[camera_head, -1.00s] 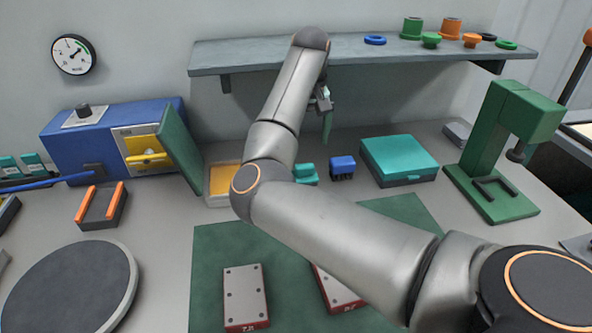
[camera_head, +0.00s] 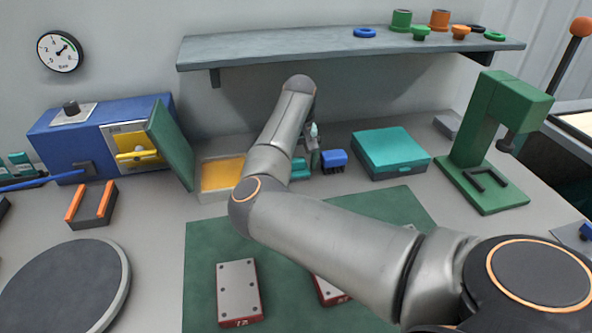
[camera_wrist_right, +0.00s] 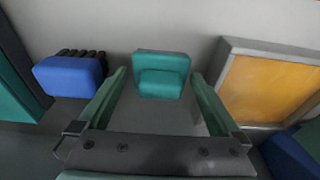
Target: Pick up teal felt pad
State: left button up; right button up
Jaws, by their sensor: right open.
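The teal felt pad (camera_head: 300,169) is a small teal block on the grey bench, partly hidden behind my right arm in the head view. In the right wrist view the pad (camera_wrist_right: 162,76) shows whole, with a raised upper part. My right gripper (camera_wrist_right: 159,74) is open, with one green finger on each side of the pad in the picture and visible gaps to both. I cannot tell how far above or short of the pad the fingertips are. In the head view the right gripper (camera_head: 314,146) is mostly hidden by the forearm. My left gripper is not in view.
A blue brush (camera_head: 334,161) stands close right of the pad, and a teal case (camera_head: 390,170) beyond it. A yellow-bottomed tray (camera_head: 210,195) lies to the left. The wall shelf (camera_head: 350,53) overhangs behind. A green press (camera_head: 485,140) stands at right.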

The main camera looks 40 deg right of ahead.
jog(key=c, duration=1.2)
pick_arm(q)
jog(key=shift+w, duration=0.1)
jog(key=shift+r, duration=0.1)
